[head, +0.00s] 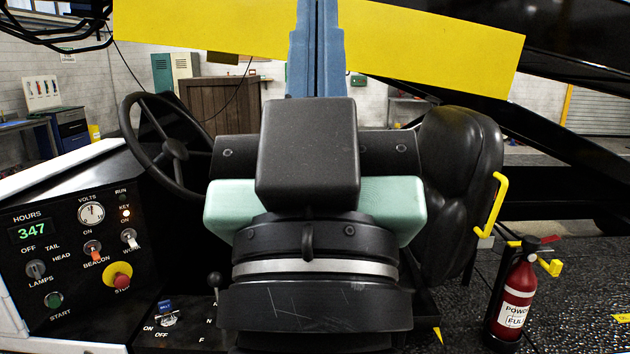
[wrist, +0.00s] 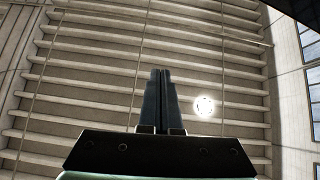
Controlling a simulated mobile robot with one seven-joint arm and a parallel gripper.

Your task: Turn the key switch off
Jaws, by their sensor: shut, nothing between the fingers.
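The black control panel (head: 75,255) stands at the left in the head view. My gripper (head: 317,12) points up in the middle of the head view, well away from the panel. Its fingers are together and empty. In the wrist view my gripper (wrist: 161,75) points at the ceiling.
A steering wheel (head: 175,150) rises behind the panel. A red stop button (head: 118,281) and toggles sit on the panel, and a black lever (head: 215,282) stands beside the console. A black seat (head: 455,190) and fire extinguisher (head: 514,300) are at the right. A yellow boom crosses overhead.

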